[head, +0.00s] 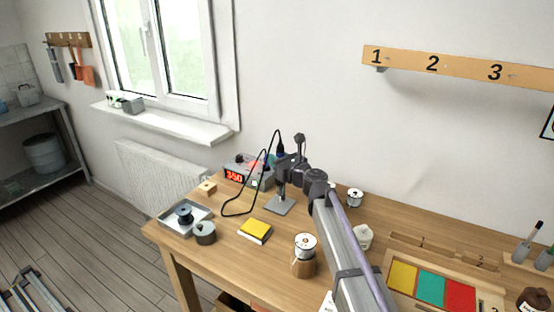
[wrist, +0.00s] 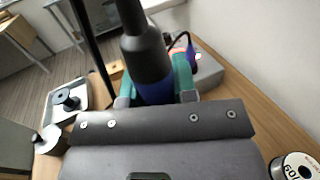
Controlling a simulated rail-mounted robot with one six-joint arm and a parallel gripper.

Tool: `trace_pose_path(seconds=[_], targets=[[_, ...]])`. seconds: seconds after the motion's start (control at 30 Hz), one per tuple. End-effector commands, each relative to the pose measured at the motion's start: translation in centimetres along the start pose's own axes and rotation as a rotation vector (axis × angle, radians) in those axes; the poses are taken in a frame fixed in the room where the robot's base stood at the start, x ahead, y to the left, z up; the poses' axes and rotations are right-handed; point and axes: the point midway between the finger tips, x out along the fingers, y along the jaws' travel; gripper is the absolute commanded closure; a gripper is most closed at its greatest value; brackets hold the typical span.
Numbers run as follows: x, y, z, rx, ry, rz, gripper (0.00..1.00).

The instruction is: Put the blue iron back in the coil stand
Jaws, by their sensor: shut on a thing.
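My gripper (head: 276,160) is over the back of the bench, shut on the blue iron (head: 281,153). In the wrist view, the iron's dark handle (wrist: 146,58) and blue collar sit between the teal finger pads. Its black cord leaves the top and loops down to the left. The coil stand's grey square base (head: 280,206) rests on the bench just below my gripper. My gripper and wrist hide much of the stand's upper part, so I cannot tell whether the iron's tip is inside the coil.
A station with a red 350 display (head: 235,176) stands close left of the stand. A yellow sponge (head: 255,230), a tray (head: 171,217) with a spool, and a grey tin (head: 205,233) are nearer. A solder spool (head: 304,246) stands front right. Bare wood lies between them.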

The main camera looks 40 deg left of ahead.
Motion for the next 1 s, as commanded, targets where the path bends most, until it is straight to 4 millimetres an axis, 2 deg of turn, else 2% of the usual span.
trace_pose_path(seconds=[0.27, 0.3, 0.6, 0.77, 1.0], targets=[[0.00, 0.00, -0.77, 0.000, 0.000, 0.000, 0.98], [0.01, 0.00, -0.69, 0.000, 0.000, 0.000, 0.72], [0.00, 0.00, -0.65, 0.000, 0.000, 0.000, 0.44], [0.00, 0.00, -0.65, 0.000, 0.000, 0.000, 0.43], [0.00, 0.00, -0.65, 0.000, 0.000, 0.000, 0.20]])
